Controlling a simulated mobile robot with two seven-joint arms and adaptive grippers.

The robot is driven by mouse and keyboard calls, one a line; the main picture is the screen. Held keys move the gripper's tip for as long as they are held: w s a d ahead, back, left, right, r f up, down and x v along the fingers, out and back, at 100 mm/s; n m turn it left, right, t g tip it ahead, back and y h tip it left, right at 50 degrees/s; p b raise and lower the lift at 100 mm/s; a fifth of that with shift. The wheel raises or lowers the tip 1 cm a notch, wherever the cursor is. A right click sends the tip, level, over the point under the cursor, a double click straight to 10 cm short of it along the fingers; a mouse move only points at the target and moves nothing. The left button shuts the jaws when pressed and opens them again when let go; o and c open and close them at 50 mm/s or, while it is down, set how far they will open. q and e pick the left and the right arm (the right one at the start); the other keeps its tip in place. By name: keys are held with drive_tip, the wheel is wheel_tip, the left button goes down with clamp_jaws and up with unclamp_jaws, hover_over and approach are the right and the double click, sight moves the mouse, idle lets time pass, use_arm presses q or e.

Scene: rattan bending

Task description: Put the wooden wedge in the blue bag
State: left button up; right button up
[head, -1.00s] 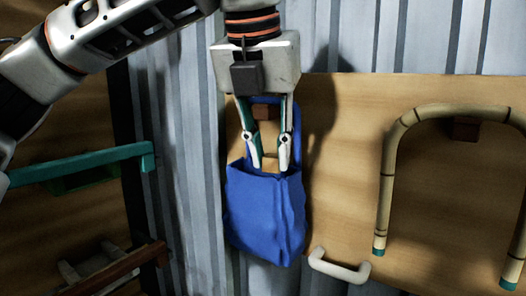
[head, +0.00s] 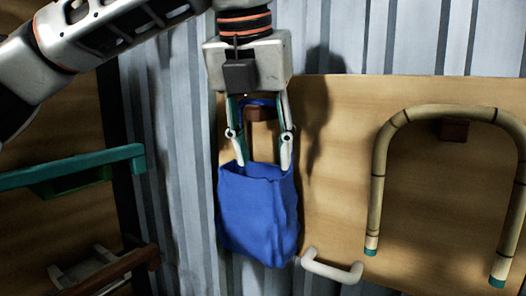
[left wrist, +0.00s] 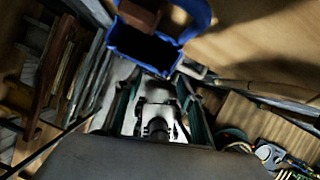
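The blue bag (head: 258,215) hangs by its strap from a wooden peg (head: 258,114) on the panel. My left gripper (head: 262,160) points down with its fingers spread wide, its fingertips at the bag's mouth. Nothing shows between the fingers. The wooden wedge is not visible in either current view; the bag's front hides what is inside. The left wrist view shows the bag's open mouth (left wrist: 142,48) with a dark interior. My right gripper is not in view.
A bent rattan piece (head: 377,180) hangs on a second peg (head: 454,130) to the right. A pale handle (head: 331,269) is just right of the bag's bottom. A teal bar (head: 70,167) and a brown rack (head: 110,270) stand at the left.

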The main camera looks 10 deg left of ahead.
use_arm(q)
drive_tip(key=v, duration=1.1)
drive_tip(key=shift+r, duration=0.25)
drive_tip(key=shift+s, duration=0.1)
